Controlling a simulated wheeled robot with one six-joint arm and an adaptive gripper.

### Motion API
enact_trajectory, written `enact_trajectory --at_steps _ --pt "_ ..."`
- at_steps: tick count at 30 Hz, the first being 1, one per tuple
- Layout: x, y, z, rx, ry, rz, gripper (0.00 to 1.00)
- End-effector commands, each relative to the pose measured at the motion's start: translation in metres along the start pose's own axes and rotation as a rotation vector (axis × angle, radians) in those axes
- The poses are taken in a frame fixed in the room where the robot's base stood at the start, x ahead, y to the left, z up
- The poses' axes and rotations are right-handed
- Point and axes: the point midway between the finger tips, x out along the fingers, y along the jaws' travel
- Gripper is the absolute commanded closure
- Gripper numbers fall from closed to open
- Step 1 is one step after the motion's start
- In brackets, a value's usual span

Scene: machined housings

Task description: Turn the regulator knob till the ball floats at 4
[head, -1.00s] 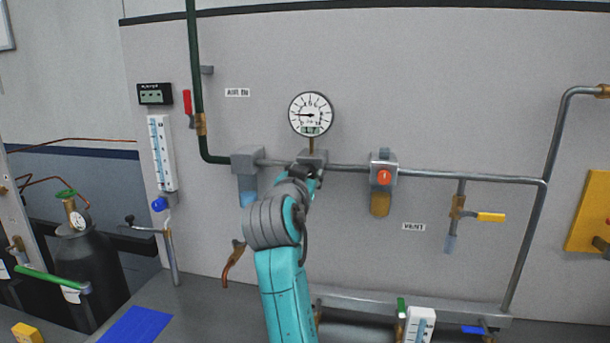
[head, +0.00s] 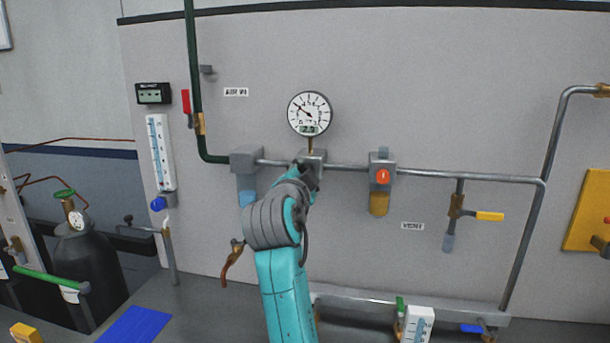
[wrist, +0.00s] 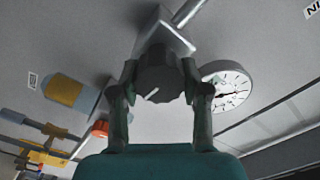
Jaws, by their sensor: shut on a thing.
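The regulator knob (wrist: 160,76) is dark, with a white pointer line, in the wrist view. My gripper (wrist: 158,92) has a finger on each side of it and is shut on it. In the head view my gripper (head: 311,178) is at the regulator block (head: 314,156) under the round gauge, and my arm hides the knob. The gauge (head: 310,114) needle points up and left. A white upright scale (head: 161,152) with a blue tube hangs at the left; I cannot make out a ball in it. A second white scale (head: 418,326) stands at the bottom, partly cut off.
A blue knob (head: 158,204) sits below the left scale. A filter with a blue bowl (head: 247,190) is left of my gripper, and a unit with a red button (head: 383,177) is right. A yellow-handled valve (head: 489,216) is further right.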

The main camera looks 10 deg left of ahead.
Motion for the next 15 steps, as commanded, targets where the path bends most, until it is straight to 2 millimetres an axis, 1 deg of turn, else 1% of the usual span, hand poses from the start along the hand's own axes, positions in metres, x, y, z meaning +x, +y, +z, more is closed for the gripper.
enact_trajectory --at_steps 14,15 --pt "0.0001 0.0008 0.0005 0.011 -0.001 0.001 0.89" --pt "0.0001 0.0008 0.0005 0.011 -0.001 0.002 0.44"
